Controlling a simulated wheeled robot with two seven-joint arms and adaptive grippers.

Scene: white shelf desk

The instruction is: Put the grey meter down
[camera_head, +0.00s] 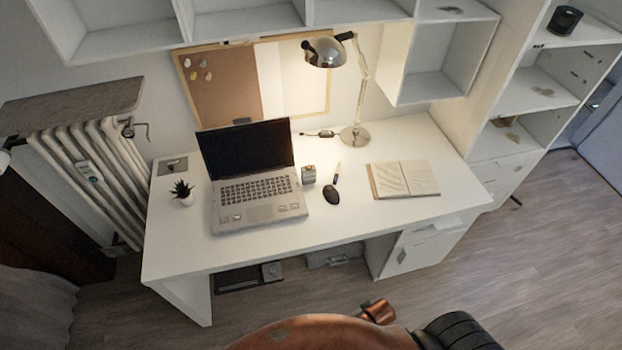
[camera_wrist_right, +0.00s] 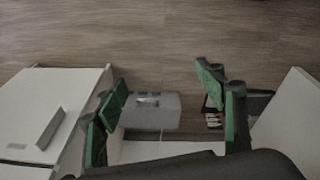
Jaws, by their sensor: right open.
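A small grey boxy device (camera_head: 308,174) stands on the white desk (camera_head: 370,228), just right of the laptop; it may be the grey meter, but it is too small to be sure. My right gripper (camera_wrist_right: 163,90) has green finger pads, spread wide apart with nothing held between them. In the right wrist view it is over the floor side of the desk, with a grey box (camera_wrist_right: 150,112) in the background between the fingers. The head view does not clearly show the right gripper's fingers. My left gripper is in neither view.
The desktop's front right is bare. Cabinets stand at the right (camera_head: 428,245); a radiator (camera_head: 100,175) is at left.

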